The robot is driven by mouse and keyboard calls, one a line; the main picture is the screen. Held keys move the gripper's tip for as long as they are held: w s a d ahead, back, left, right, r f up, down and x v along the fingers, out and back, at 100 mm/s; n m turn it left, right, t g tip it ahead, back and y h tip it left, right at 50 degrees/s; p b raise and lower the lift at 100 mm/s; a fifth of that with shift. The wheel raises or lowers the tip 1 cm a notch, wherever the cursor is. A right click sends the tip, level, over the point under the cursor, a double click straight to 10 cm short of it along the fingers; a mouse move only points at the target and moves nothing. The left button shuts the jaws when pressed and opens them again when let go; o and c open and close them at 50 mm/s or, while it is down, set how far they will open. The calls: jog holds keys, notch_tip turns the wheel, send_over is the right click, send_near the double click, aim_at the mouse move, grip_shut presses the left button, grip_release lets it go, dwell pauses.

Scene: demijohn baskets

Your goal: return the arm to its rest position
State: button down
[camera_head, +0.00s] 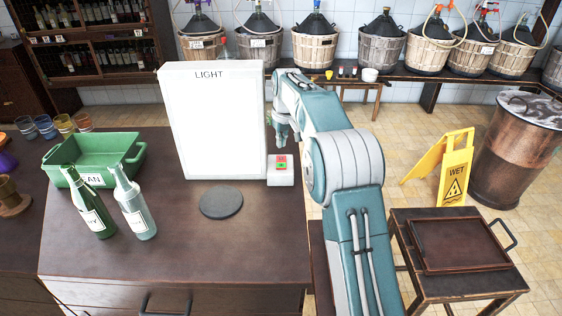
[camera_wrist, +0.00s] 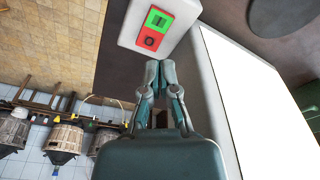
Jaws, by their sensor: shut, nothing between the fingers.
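My arm reaches forward from the bottom right of the head view, past the right side of the white light box (camera_head: 215,125). My gripper (camera_head: 281,143) hangs downward just behind a small switch box with a red and a green button (camera_head: 280,170). In the wrist view my gripper (camera_wrist: 160,66) is shut and empty, its fingertips close together beside the switch box (camera_wrist: 157,28). I cannot tell whether the fingertips touch it. The lit panel of the light box (camera_wrist: 265,105) stands to the right in the wrist view.
A green bottle (camera_head: 92,205) and a clear bottle (camera_head: 135,207) stand left of a dark disc (camera_head: 221,202) on the table. A green bin (camera_head: 95,155) is behind them. A yellow wet-floor sign (camera_head: 452,165), a copper drum (camera_head: 515,150) and a small table with a tray (camera_head: 460,246) are to the right.

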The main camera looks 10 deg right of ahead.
dwell(0.3)
jog(key=s+r+m+t, duration=0.1)
jog(key=s+r, duration=0.6)
jog(key=s, duration=0.3)
jog(key=s+r+m+t, duration=0.1)
jog(key=s+r, duration=0.5)
jog(key=s, duration=0.4)
jog(key=s+f+m+t, duration=0.1)
jog(key=s+f, duration=0.1)
jog(key=s, duration=0.9)
jog(key=s+f, duration=0.3)
jog(key=s, duration=0.9)
jog(key=shift+f+m+t+h, duration=0.3)
jog(key=shift+f+m+t, duration=0.05)
jog(key=shift+m+t, duration=0.05)
